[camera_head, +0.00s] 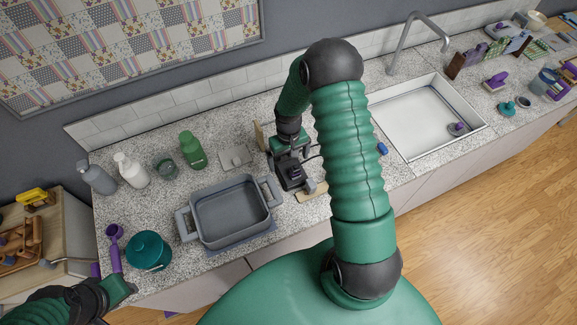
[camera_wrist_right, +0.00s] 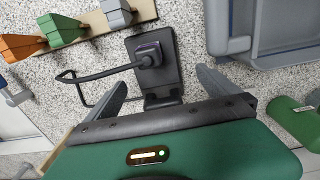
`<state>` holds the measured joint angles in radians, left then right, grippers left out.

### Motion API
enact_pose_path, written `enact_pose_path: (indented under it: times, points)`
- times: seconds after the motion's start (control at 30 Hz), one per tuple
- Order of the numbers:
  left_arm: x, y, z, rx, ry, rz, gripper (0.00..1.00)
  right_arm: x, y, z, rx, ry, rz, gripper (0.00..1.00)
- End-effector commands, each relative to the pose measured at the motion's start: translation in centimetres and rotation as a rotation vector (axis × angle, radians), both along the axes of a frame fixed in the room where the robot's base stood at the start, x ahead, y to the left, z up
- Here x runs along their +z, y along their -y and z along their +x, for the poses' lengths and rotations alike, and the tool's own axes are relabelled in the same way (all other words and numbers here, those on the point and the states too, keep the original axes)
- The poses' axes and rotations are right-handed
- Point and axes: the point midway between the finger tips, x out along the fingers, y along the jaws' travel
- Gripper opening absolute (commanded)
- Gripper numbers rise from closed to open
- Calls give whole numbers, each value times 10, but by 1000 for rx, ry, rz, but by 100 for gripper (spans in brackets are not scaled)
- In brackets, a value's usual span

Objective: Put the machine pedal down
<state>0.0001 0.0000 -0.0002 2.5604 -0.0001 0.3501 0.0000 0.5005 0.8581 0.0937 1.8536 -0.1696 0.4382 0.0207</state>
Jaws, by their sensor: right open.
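The black machine pedal (camera_head: 286,182), with a small purple-edged block and a looped dark cord, is on the speckled counter. It also shows in the right wrist view (camera_wrist_right: 168,82). My right gripper (camera_head: 287,155) is right beside it, pointing down. In the wrist view the right gripper (camera_wrist_right: 160,88) is open, with its two grey fingers spread on either side of the pedal's near end. I cannot tell whether they touch it. My left gripper (camera_head: 118,290) is low at the left, near the counter's front corner; its jaws do not show clearly.
A grey basin (camera_head: 234,238) stands left of the pedal, with a teal pot (camera_head: 148,251) and several bottles beyond. A wooden strip with coloured blocks (camera_wrist_right: 68,28) lies close to the pedal's cord. The sink (camera_head: 422,120) is at the right. My right arm hides part of the counter.

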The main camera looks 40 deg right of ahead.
Motion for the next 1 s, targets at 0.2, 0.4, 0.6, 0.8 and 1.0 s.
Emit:
enact_pose_path:
  times: [0.2, 0.4, 0.6, 0.8, 1.0]
  points:
    - [11, 0, 0, 0, 0, 0, 36, -22, 3, -2, -2, -1, 3, 100]
    - [24, 0, 0, 0, 1, 0, 36, -56, 3, -2, -1, -2, 2, 100]
    - [23, 0, 0, -1, 0, 0, 36, -65, 3, 0, -1, 3, -2, 100]
    - [23, 0, 0, 0, 0, 0, 36, -64, 2, 0, -1, 2, -2, 84]
    - [23, 0, 0, 0, 0, 0, 36, -64, 4, 0, -1, 2, 0, 58]
